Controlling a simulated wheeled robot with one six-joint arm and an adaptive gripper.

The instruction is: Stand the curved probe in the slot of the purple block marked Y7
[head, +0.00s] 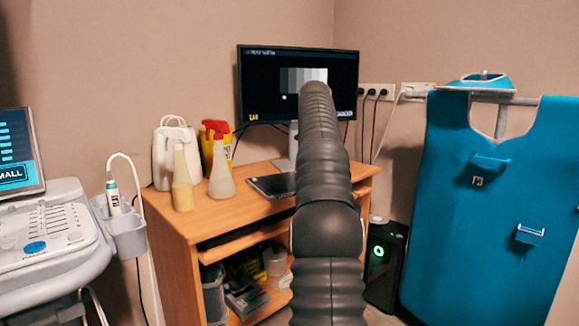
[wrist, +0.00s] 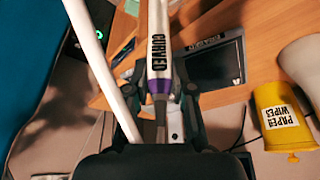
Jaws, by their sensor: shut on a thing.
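The curved probe (wrist: 158,22) shows in the wrist view as a white shaft with a black CURVED label and a purple band. My gripper (wrist: 163,98) is shut on it, with dark fingers on both sides near the purple band. The probe's far end runs out of the top of the wrist view. In the head view my black ribbed arm reaches towards the desk and hides my gripper and the probe. I see no purple block marked Y7 in either view.
The wooden desk (head: 172,219) carries a monitor (head: 262,88), spray bottles (head: 221,172) and a black tablet (head: 266,184). A yellow paper wipes pack (wrist: 283,118) is at right in the wrist view. A blue apron (head: 470,220) hangs right; an ultrasound cart (head: 60,262) stands left.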

